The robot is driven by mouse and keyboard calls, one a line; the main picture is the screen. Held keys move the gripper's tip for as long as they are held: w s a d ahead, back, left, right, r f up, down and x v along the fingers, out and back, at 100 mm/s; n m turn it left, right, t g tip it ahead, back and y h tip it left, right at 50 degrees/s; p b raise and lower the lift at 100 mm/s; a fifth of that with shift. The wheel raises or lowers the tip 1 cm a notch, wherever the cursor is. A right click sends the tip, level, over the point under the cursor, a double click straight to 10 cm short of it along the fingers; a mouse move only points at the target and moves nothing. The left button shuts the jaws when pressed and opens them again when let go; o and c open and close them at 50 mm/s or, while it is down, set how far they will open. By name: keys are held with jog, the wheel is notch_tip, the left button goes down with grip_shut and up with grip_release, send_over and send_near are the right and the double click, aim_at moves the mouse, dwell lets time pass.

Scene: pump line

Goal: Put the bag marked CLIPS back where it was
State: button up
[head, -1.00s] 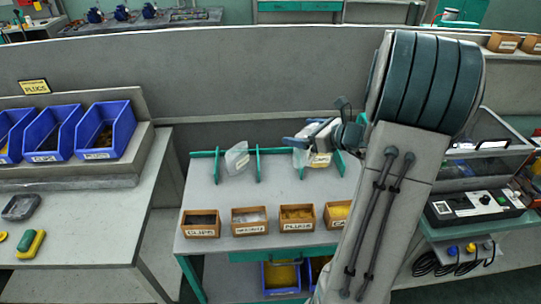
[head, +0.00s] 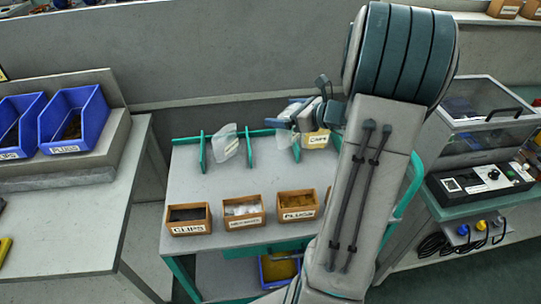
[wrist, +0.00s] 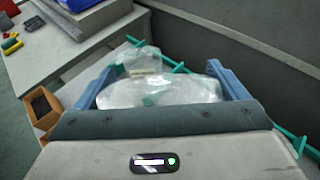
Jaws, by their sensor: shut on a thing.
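My gripper (head: 291,113) is over the green rack (head: 249,150) at the back of the grey table. In the wrist view its blue fingers (wrist: 162,72) are shut on a clear plastic bag (wrist: 160,93). I can read no marking on this bag. It seems to hang below the fingers in the head view (head: 287,138). Another clear bag (head: 226,143) is at the rack to the left, apart from the gripper; it also shows in the wrist view (wrist: 140,60). A yellow-labelled item marked CAPS (head: 317,140) is right of the gripper, partly behind my arm.
Wooden bins marked CLIPS (head: 189,219), an unreadable word (head: 244,211) and PLUGS (head: 298,205) line the table front. Blue bins (head: 73,120) stand on the left bench. A clear-lidded case (head: 488,110) is at right. The table between rack and bins is clear.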

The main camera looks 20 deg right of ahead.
jog(key=shift+w+f+b, duration=0.15)
jog(key=shift+f+b, duration=0.9)
jog(key=shift+f, duration=0.45)
jog(key=w+f+p, duration=0.2)
jog(key=w+f, duration=0.8)
jog(key=w, duration=0.1)
jog(key=shift+w+a+f, duration=0.15)
jog(key=shift+w+f, duration=0.1)
jog(key=shift+f, duration=0.15)
jog(key=shift+f, duration=0.15)
